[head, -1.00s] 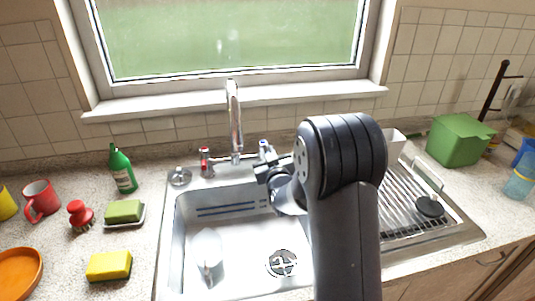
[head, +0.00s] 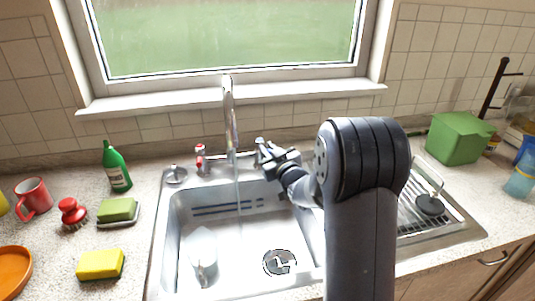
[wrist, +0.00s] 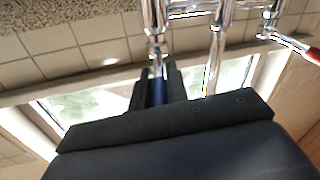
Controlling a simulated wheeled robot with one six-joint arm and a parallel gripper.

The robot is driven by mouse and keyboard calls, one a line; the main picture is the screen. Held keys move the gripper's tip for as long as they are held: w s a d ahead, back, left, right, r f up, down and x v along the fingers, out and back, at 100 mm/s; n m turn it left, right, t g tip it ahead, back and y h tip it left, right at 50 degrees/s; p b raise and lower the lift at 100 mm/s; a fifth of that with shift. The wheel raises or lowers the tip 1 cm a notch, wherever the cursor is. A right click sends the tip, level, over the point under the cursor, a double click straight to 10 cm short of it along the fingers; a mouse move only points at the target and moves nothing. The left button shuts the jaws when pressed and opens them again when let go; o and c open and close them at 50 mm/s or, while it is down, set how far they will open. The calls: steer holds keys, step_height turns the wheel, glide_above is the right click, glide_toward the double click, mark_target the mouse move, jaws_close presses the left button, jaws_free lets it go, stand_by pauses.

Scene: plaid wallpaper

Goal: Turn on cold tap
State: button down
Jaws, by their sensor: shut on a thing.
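The cold tap (head: 260,144), with a blue-marked handle, stands right of the tall chrome spout (head: 230,115) behind the sink. My gripper (head: 266,155) is at this tap. In the wrist view the dark fingers are closed around the blue handle (wrist: 158,92), one on each side. A thin stream of water (head: 239,195) falls from the spout into the sink basin (head: 225,235). The red-marked hot tap (head: 201,158) stands left of the spout, and its red handle also shows at the right of the wrist view (wrist: 297,46). The fingertips partly hide the cold tap in the head view.
A glass (head: 203,255) lies in the basin near the drain (head: 280,263). A green bottle (head: 116,168), sponges and a red mug (head: 34,198) are on the left counter. A drying rack (head: 425,215) and green bin (head: 460,137) are right. The window sill is behind the spout.

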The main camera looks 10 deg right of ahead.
steer(key=y, duration=0.1)
steer(key=d+n+y, duration=0.1)
steer(key=n+g+y+p, duration=0.1)
steer(key=shift+w+d+r, duration=0.2)
steer(key=shift+w+r, duration=0.05)
steer(key=shift+y, duration=0.3)
steer(key=c, duration=1.4)
jaws_free()
steer(key=shift+f, duration=0.15)
steer(key=b+v, duration=0.1)
steer(key=v, duration=0.9)
steer(key=shift+s+d, duration=0.1)
steer(key=shift+s, duration=0.3)
steer(key=shift+w, duration=0.1)
